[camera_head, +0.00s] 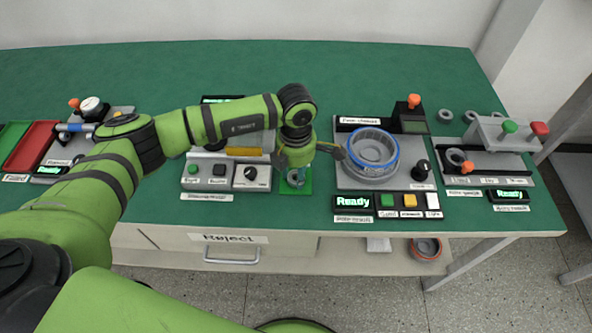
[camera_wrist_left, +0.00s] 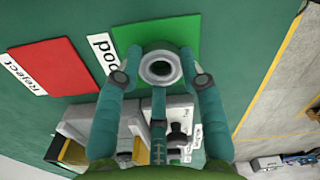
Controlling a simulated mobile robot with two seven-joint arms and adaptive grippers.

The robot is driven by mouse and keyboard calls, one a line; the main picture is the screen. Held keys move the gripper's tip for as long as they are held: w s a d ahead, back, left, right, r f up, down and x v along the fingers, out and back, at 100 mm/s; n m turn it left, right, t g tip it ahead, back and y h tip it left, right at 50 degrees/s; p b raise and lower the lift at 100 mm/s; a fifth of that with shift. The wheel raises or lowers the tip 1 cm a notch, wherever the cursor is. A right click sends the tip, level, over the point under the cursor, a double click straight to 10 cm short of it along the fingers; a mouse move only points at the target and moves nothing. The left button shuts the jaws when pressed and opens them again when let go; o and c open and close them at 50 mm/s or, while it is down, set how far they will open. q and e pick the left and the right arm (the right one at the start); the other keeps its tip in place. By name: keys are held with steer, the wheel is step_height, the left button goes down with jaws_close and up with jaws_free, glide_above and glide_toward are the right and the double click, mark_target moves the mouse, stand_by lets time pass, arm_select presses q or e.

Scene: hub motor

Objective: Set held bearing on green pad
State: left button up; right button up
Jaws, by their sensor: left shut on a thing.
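My left gripper (camera_head: 297,163) reaches down over the table near its front middle. In the left wrist view its fingers (camera_wrist_left: 163,78) are closed around a silver ring-shaped bearing (camera_wrist_left: 160,67) with a dark centre. The green pad (camera_head: 300,187) lies below the gripper and is partly hidden by it. In the left wrist view the bearing overlaps the lower part of the green pad (camera_wrist_left: 180,32). I cannot tell whether the bearing touches the pad. My right gripper is not in view.
A red pad (camera_wrist_left: 45,65) labelled Reject lies beside the green pad in the left wrist view. A station with a blue-rimmed ring (camera_head: 372,148) stands right of the gripper. A control box with a knob (camera_head: 251,175) stands to its left.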

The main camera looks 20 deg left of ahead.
arm_select(q)
steer(key=o, duration=1.2)
steer(key=shift+f, duration=0.1)
steer(key=shift+c, duration=0.2)
steer(key=shift+r, duration=0.35)
step_height(320, 180, up, 12)
steer(key=b, duration=0.2)
steer(key=shift+f+b, duration=0.15)
steer(key=shift+b, duration=0.2)
